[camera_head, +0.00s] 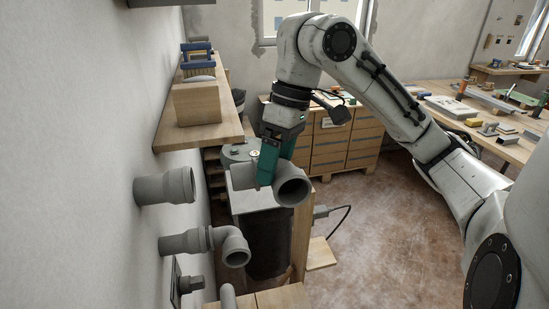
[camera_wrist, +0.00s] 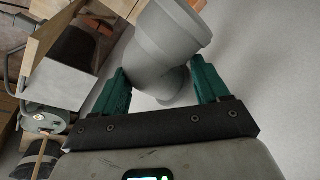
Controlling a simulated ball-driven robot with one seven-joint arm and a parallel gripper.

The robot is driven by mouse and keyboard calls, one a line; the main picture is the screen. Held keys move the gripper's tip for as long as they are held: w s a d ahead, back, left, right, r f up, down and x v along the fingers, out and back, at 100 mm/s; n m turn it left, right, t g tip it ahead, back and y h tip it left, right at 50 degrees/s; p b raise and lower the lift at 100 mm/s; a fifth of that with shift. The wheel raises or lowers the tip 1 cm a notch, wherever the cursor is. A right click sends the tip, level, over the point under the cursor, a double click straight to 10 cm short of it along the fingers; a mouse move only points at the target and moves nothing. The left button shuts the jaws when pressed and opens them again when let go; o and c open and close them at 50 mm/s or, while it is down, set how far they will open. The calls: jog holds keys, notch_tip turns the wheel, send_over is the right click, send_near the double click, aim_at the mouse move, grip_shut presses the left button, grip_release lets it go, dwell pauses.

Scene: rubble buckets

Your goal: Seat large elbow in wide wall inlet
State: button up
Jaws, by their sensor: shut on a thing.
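My gripper (camera_head: 268,163) is shut on a large grey elbow (camera_head: 292,187), its green fingers on both sides of the pipe. The elbow hangs in the air, to the right of the wide wall inlet (camera_head: 163,188) and clearly apart from it. One round open end of the elbow faces toward the head camera; its other end is partly hidden by a finger. In the wrist view the elbow (camera_wrist: 173,45) sits between the two fingers. The wide inlet is a grey socket sticking out of the left wall, empty at its mouth as far as I can see.
Below the wide inlet, a narrower wall pipe carries a smaller elbow (camera_head: 234,246). A wooden shelf (camera_head: 200,130) with a wooden block juts from the wall above. A dark bucket-like container (camera_head: 268,245) stands behind the held elbow. A workbench (camera_head: 480,115) is at right.

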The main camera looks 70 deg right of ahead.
aim_at(246, 167)
jog(key=shift+w+a+p, duration=0.25)
jog(key=shift+w+a, duration=0.6)
jog(key=shift+w, duration=0.2)
jog(key=shift+w+a+p, duration=0.2)
jog(key=shift+w+a, duration=0.6)
jog(key=shift+w, duration=0.2)
jog(key=o, duration=1)
jog(key=c, duration=1.2)
jog(key=shift+o, duration=0.2)
